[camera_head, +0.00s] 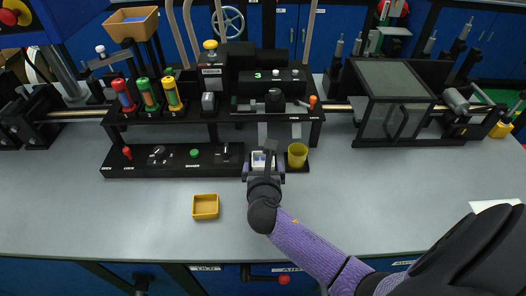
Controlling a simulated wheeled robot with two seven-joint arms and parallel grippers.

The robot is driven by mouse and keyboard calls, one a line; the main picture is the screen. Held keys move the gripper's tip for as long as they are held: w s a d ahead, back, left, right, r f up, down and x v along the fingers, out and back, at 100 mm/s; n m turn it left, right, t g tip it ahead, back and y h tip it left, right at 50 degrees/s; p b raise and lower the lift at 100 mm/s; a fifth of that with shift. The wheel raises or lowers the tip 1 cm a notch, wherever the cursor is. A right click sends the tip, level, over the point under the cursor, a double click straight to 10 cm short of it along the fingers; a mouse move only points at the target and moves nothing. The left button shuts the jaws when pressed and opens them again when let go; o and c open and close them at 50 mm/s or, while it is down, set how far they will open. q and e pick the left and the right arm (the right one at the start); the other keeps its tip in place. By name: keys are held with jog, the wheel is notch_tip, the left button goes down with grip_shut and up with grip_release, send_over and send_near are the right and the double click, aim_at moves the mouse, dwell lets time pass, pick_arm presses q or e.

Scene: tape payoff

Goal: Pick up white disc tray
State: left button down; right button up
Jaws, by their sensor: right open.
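A small white tray (260,157) sits at the foot of the black rack, in the middle of the bench. It is partly hidden by my right gripper. My right gripper (262,168) reaches up to it from the front, with its purple-sleeved arm coming in from the lower right. Its fingers are open, one on each side of the tray's near part. I cannot tell whether they touch it. My left gripper is not in view.
A yellow cup (297,155) stands close to the right of the gripper. A black control panel (175,160) lies to its left, below a rack (215,108) with coloured cylinders. A yellow square tray (205,206) is nearer the front. A glass-sided box (396,103) stands right. The bench front is mostly clear.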

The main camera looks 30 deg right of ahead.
aim_at(263, 161)
jog(key=b+x, duration=0.2)
jog(key=x, duration=0.1)
jog(key=b+x, duration=0.2)
jog(key=x, duration=0.2)
jog(key=shift+d+f, duration=0.1)
jog(key=shift+f, duration=0.45)
jog(key=shift+w+d, duration=0.15)
jog(key=shift+w, duration=0.1)
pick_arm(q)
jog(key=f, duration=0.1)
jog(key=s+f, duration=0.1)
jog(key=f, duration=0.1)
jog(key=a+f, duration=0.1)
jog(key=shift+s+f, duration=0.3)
pick_arm(e)
jog(key=shift+r, duration=0.15)
jog(key=c, duration=0.9)
